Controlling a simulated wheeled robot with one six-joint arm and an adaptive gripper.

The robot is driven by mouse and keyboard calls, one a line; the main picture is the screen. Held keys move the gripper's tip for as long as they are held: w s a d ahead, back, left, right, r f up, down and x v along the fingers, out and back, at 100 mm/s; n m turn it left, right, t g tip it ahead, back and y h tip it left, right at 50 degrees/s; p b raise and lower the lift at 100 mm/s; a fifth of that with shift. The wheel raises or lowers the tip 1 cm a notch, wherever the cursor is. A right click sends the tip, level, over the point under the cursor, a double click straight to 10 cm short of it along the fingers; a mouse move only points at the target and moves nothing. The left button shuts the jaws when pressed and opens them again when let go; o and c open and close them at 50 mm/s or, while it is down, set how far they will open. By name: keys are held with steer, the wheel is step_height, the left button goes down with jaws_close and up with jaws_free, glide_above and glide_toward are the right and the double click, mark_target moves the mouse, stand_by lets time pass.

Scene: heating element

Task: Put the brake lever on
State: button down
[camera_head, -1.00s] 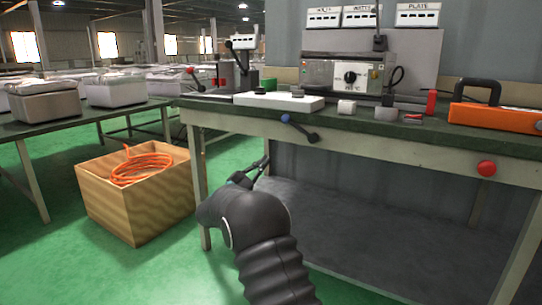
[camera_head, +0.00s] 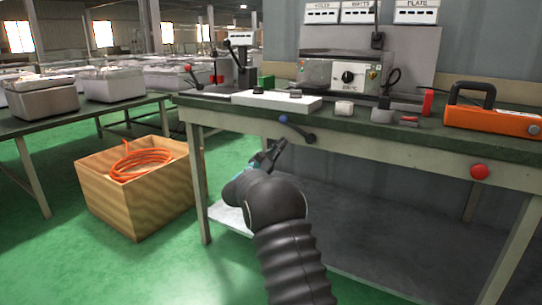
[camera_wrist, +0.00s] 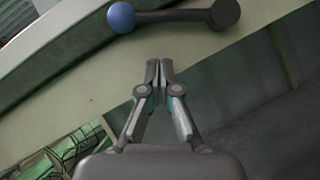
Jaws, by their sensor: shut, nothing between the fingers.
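A dark lever (camera_head: 297,128) with a blue ball knob sits on the front rail of the workbench (camera_head: 400,148), its knob at the upper left and its dark round end at the lower right. It is the likely brake lever, though no label shows. It also shows along the top of the wrist view (camera_wrist: 172,16). My gripper (camera_head: 277,147) is just below and left of the lever in the head view. In the wrist view my gripper (camera_wrist: 160,66) has its fingertips together and empty, pointing toward the lever, with a visible gap between.
On the bench stand a control box (camera_head: 345,75) with a dial, a white slab (camera_head: 277,102) and an orange tool (camera_head: 490,119). A red button (camera_head: 479,172) is on the front rail. A wooden box (camera_head: 140,195) with coiled orange hose stands at the left. Under the bench is open.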

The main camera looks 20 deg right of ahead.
mark_target(291, 127)
steer(key=shift+s+d+r, duration=0.15)
steer(key=shift+d+r, duration=0.15)
steer(key=shift+r, duration=0.3)
steer(key=shift+s+d+r, duration=0.1)
steer(key=shift+d+r, duration=0.15)
steer(key=shift+r, duration=0.3)
steer(key=shift+s+d+r, duration=0.15)
steer(key=shift+d+r, duration=0.15)
steer(key=shift+r, duration=0.3)
steer(key=shift+s+d+r+m+g, duration=0.1)
steer(key=shift+d+r+m+g, duration=0.1)
steer(key=shift+r+m+g, duration=0.45)
steer(key=shift+r, duration=0.1)
